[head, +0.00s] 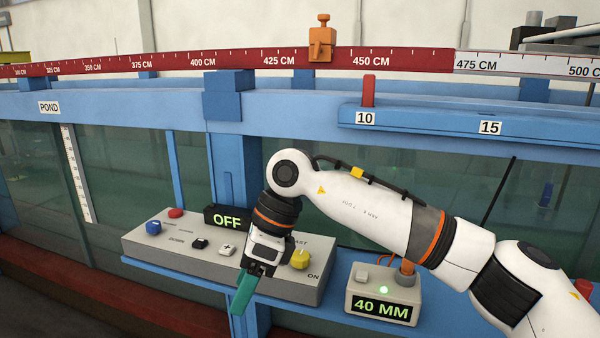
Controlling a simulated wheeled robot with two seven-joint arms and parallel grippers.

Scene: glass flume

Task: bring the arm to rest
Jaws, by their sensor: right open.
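My right arm reaches in from the lower right, bent at a white joint in front of the flume. My right gripper (244,291) points down over the front of the grey control panel (150,243), left of its yellow knob (300,259). It is open, with teal showing on its fingers and nothing seen between them. It hides part of the panel's middle. I cannot tell whether the fingertips touch the panel. My left gripper is not in view.
The panel has a black OFF display (227,218), a blue knob (154,227) and a red button (176,212). A box reading 40 MM (382,310) stands close to my forearm. The flume's blue rail (430,125) and an orange slider (322,44) lie behind.

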